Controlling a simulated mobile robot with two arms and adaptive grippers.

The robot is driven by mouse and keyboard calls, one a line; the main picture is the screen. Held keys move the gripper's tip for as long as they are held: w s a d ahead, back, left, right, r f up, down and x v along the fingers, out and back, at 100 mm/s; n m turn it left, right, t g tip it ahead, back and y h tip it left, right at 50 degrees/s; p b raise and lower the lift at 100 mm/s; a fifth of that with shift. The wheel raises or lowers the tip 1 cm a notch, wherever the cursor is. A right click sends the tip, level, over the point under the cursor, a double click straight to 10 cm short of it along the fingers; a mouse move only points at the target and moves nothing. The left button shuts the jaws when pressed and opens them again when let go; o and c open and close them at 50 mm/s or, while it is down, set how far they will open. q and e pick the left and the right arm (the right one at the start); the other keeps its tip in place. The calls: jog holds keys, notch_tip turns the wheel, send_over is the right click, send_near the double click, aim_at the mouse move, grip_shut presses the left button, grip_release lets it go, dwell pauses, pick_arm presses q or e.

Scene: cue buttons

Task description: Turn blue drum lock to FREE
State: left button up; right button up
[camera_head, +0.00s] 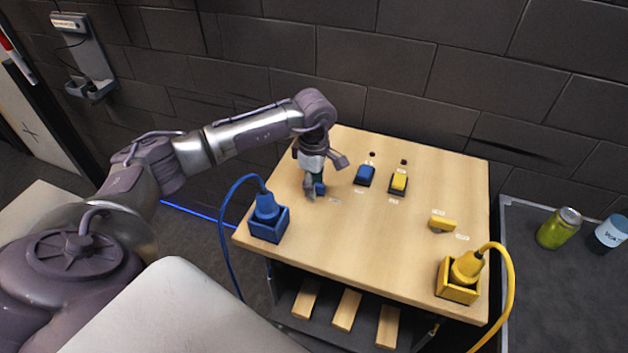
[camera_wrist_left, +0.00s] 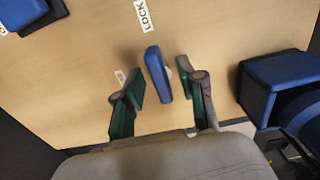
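The blue drum lock (camera_wrist_left: 157,73) is a flat blue knob on the light wooden tabletop (camera_wrist_left: 70,100). In the left wrist view it stands between the fingers of my left gripper (camera_wrist_left: 160,88), with a gap visible on each side. Its long side runs roughly toward the LOCK label (camera_wrist_left: 145,15). A second label (camera_wrist_left: 120,77) is partly hidden by a finger, and I cannot read it. In the head view my left gripper (camera_head: 314,184) reaches down over the table's left part, and the blue knob (camera_head: 321,188) shows only partly behind it. My right gripper is not in view.
Blue (camera_head: 366,174) and yellow (camera_head: 399,181) switches stand right of my gripper. A yellow knob (camera_head: 442,223) lies farther right. Corded plugs sit in a blue box (camera_head: 268,228) and a yellow box (camera_head: 457,289) at the front corners. The middle front of the table is clear.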

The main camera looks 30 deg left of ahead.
pick_arm(q)
grip_shut()
